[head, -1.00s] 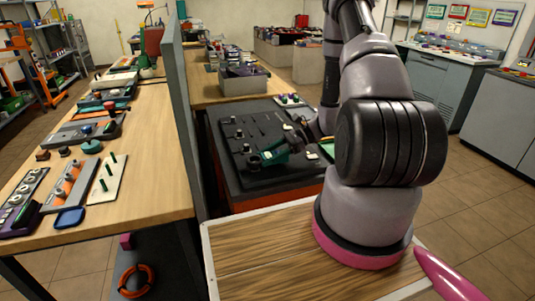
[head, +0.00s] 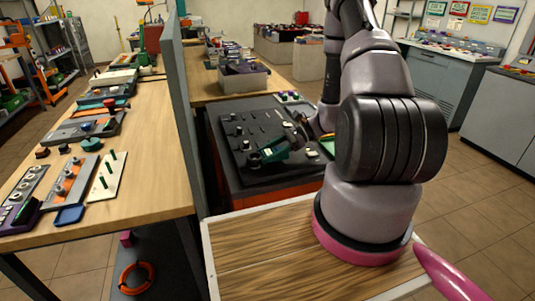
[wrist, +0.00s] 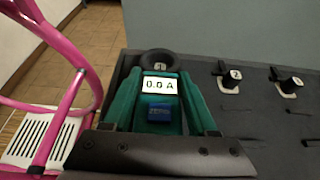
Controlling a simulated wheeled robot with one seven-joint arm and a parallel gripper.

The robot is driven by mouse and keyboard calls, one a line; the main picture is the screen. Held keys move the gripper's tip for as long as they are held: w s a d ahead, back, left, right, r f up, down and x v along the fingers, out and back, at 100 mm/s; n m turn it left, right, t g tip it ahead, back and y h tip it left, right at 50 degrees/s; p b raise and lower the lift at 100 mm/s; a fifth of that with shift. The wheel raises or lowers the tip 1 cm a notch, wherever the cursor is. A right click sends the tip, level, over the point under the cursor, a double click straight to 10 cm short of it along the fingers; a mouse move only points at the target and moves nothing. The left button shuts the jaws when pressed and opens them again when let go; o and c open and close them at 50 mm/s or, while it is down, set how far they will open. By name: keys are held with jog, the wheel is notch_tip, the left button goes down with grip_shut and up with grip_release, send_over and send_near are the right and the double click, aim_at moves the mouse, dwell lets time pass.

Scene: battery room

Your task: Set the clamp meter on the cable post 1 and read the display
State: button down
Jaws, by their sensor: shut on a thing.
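The clamp meter (head: 273,152) is green with a dark ring jaw. It is low over the front left of a black board (head: 238,133). In the wrist view the meter (wrist: 160,117) faces me; its lit display reads 0.0 A above a blue button. A white tag marked 1 (wrist: 159,66) shows within its ring, at cable post 1. The post is mostly hidden, and I cannot tell how far down the ring sits around it. My gripper (wrist: 160,98) is shut on the meter's body; it also shows in the head view (head: 290,142).
Posts tagged 2 (wrist: 230,78) and 3 (wrist: 289,85) stand to the right of the meter in the wrist view. A grey partition (head: 180,110) separates the board from a wooden bench (head: 150,165) with several fixtures. A grey bin (head: 244,83) stands behind the board.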

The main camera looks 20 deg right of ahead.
jog(key=shift+f, duration=0.55)
jog(key=shift+c, duration=2.3)
grip_release()
jog(key=shift+v, duration=5.45)
jog(key=s+a+r+n+t+h, duration=0.2)
jog(key=s+a+r+n+h, duration=0.1)
jog(key=r, duration=0.9)
jog(key=s+a+r+n+t+h, duration=0.2)
jog(key=s+r+n+h, duration=0.2)
jog(key=r, duration=0.8)
jog(key=s+a+r+n+t+h, duration=0.3)
jog(key=s+r+n, duration=0.3)
jog(key=r, duration=0.7)
jog(key=shift+s+a+n+h, duration=0.3)
jog(key=shift+s+n+h, duration=0.1)
jog(key=shift+s+h, duration=0.35)
